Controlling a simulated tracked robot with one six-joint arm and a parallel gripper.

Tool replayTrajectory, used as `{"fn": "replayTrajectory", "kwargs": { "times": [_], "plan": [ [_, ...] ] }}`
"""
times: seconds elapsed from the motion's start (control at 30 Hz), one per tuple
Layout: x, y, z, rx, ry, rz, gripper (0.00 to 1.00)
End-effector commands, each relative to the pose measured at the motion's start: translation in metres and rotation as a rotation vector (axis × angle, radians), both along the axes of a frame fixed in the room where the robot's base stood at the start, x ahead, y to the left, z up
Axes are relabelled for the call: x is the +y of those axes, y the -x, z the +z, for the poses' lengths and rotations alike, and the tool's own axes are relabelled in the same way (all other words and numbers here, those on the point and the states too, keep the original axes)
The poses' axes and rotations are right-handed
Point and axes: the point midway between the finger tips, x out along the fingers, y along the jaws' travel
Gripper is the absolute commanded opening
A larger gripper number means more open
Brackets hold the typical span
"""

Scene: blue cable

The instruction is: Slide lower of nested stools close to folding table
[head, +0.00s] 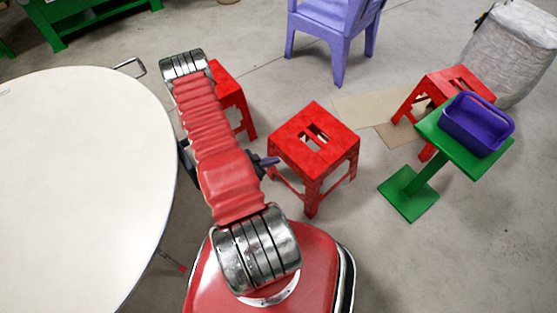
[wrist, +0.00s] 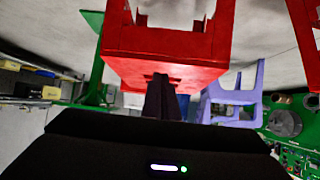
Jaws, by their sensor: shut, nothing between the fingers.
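A red stool (head: 313,137) with a slotted square seat stands upright in the middle of the head view; I see no second stool nested with it. The white round-edged table (head: 75,190), probably the folding table, is at the left. My gripper (head: 272,161) is shut and empty at the stool's left side; contact is unclear. In the wrist view, a red stool (wrist: 190,45) appears inverted, seat edge down and legs up, with my dark closed fingers (wrist: 162,88) in front of it. A second red stool (head: 230,92) is partly hidden behind my arm, beside the table.
A third red stool (head: 450,82) stands at the right, behind a green stand (head: 440,150) holding a purple basket (head: 476,125). A purple chair (head: 335,30) is at the back, and a whitish sack (head: 510,50) is at far right.

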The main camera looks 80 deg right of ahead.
Motion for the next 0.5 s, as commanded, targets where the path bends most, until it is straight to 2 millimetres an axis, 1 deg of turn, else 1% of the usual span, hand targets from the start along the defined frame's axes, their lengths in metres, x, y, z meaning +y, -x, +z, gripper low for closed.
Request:
{"fn": "replayTrajectory", "kwargs": {
  "times": [0.03, 0.3, 0.5],
  "plan": [
    [0.004, -0.005, 0.005, 0.000, 0.001, 0.003, 0.00],
    [0.029, -0.024, 0.028, 0.005, 0.009, -0.001, 0.00],
    [0.042, -0.035, 0.041, 0.008, 0.012, -0.003, 0.00]
  ]
}}
